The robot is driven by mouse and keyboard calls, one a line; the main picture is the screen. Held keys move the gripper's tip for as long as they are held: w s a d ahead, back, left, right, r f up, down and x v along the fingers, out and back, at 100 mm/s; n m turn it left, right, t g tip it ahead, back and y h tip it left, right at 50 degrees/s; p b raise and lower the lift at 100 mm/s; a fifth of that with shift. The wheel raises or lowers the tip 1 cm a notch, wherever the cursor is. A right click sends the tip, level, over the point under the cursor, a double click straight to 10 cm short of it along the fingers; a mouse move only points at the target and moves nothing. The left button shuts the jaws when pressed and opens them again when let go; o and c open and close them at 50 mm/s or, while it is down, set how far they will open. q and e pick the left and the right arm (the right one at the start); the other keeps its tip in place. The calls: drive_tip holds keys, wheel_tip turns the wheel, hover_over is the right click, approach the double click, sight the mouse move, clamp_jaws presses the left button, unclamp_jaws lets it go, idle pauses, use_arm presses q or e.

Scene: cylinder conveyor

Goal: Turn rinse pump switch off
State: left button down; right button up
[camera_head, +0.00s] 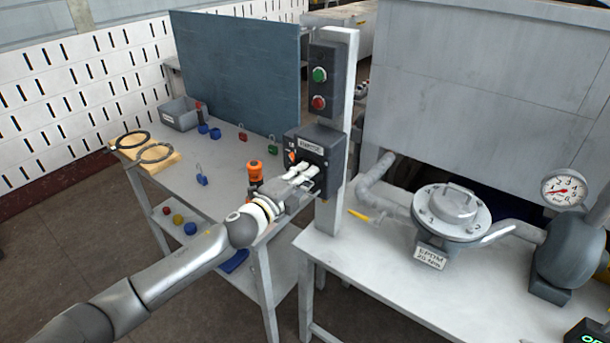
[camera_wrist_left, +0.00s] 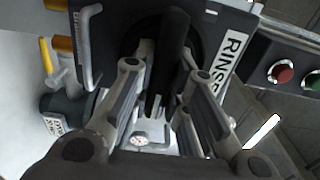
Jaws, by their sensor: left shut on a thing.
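The dark rinse pump switch box (camera_head: 340,158) is mounted on a pale post. Its label begins with RINSE in the left wrist view (camera_wrist_left: 229,62). My left gripper (camera_head: 308,173) reaches the front of the box from the left. In the left wrist view, the fingers of my left gripper (camera_wrist_left: 160,95) are shut on the black switch handle (camera_wrist_left: 172,50), one on each side. The gripper hides the handle in the head view, and its exact setting cannot be read. My right gripper is not in view.
A control box with a green button (camera_head: 320,75) and a red button (camera_head: 319,102) sits above. An orange-topped dark object (camera_head: 255,172) stands close to my left gripper. The left table (camera_head: 225,180) holds padlocks and a grey bin (camera_head: 181,115). A flanged pipe cover (camera_head: 452,210) stands at right.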

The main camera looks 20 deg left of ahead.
use_arm(q)
drive_tip(key=shift+f, duration=0.1)
idle(0.3)
drive_tip(key=c, duration=1.4)
unclamp_jaws()
drive_tip(key=v, duration=1.2)
